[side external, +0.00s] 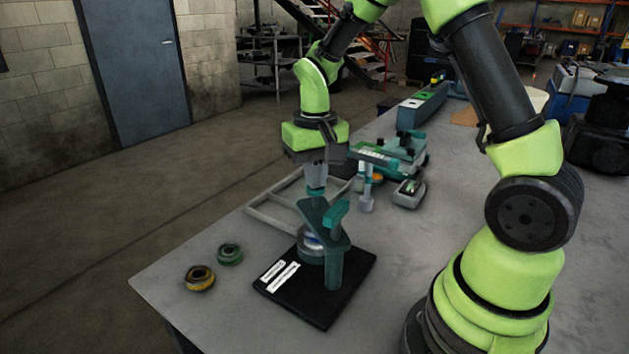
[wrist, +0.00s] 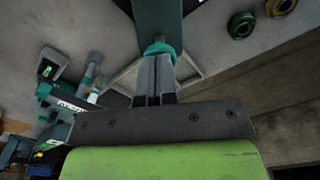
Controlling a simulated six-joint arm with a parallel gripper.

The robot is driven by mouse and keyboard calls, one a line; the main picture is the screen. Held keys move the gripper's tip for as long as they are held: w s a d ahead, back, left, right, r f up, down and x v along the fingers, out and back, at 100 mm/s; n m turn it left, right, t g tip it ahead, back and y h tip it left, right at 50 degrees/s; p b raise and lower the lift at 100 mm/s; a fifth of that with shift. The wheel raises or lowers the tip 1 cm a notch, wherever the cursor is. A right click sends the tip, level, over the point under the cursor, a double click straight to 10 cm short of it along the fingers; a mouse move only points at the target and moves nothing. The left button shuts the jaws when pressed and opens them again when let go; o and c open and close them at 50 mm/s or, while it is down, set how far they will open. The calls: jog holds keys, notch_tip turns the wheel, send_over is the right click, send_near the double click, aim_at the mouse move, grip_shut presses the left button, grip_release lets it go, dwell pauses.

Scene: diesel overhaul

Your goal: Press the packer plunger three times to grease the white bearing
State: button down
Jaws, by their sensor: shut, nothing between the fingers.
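The bearing packer stands on a black base plate (side external: 318,311) near the table's front edge, with a teal post and top arm (side external: 333,265). The white bearing (side external: 312,240) sits low in the packer under the top arm, mostly hidden, with only a pale band showing. My gripper (side external: 316,186) points straight down above the packer, shut and empty. Its fingertips are at the teal plunger knob (side external: 316,192). In the wrist view the knob (wrist: 158,48) shows right at the fingertips (wrist: 155,60); I cannot tell whether they touch.
A yellow-orange ring (side external: 199,278) and a green ring (side external: 229,254) lie left of the packer. A grey frame (side external: 272,215) lies behind it. A teal-and-grey tool (side external: 366,190), a small grey device (side external: 409,193) and teal equipment (side external: 400,150) stand farther back. The table's right middle is clear.

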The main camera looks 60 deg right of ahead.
jog(key=shift+f, duration=0.45)
jog(key=shift+r, duration=0.1)
jog(key=shift+r, duration=1.8)
jog(key=shift+f, duration=0.1)
